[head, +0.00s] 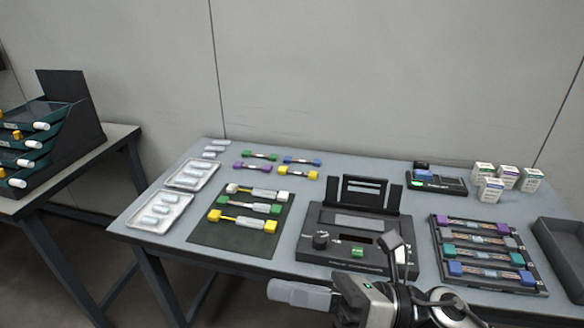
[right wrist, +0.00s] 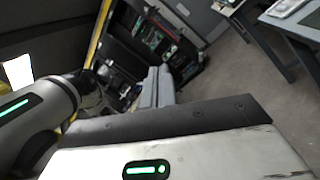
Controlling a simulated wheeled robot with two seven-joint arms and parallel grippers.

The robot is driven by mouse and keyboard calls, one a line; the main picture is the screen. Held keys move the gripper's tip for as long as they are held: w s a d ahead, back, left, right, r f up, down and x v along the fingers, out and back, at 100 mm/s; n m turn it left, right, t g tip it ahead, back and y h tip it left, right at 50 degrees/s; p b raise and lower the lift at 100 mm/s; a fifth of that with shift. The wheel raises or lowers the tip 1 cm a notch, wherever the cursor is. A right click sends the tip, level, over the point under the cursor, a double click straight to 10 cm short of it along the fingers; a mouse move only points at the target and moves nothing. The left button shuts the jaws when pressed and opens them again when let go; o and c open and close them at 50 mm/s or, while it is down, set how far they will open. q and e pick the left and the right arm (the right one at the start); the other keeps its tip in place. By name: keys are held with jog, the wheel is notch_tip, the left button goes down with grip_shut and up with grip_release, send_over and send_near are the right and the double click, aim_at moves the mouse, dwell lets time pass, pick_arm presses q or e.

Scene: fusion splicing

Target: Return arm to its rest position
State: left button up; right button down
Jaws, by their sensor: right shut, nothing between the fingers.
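My right gripper (head: 275,290) is at the lower middle of the head view, in front of the table's front edge, with its pale fingers pointing left. The fingers are together and hold nothing. In the right wrist view the shut fingers (right wrist: 160,73) stand out beyond the white wrist housing, with floor and a dark shelf behind them. The fusion splicer (head: 352,255) stands on the table (head: 190,262) just behind the gripper, its lid raised. My left gripper is in neither view.
A dark green mat (head: 225,236) with several coloured-end holders lies left of the splicer. White trays (head: 145,228) are at the table's left. A black rack (head: 540,288) holds more holders at right. Small boxes (head: 530,187) stand behind it. A side table (head: 118,138) bears drawers.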

jog(key=w+d+f+m+t+h, duration=0.3)
jog(key=d+f+m+t+h, duration=0.3)
jog(key=m, duration=0.9)
jog(key=w+d+f+m+t+h, duration=0.5)
jog(key=m+t, duration=0.4)
jog(key=m, duration=0.7)
jog(key=s+d+f+m+g+h, duration=0.1)
jog(key=s+f+m+g+h, duration=0.2)
jog(key=s+f+m, duration=0.2)
jog(key=s+d+f+m+g+h, duration=0.2)
jog(key=s+f+m, duration=0.3)
jog(key=f, duration=0.5)
jog(key=shift+s+d+m+g+h, duration=0.3)
jog(key=shift+s+m+g+h, duration=0.1)
jog(key=shift+m+g+h, duration=0.25)
jog(key=shift+f, duration=0.1)
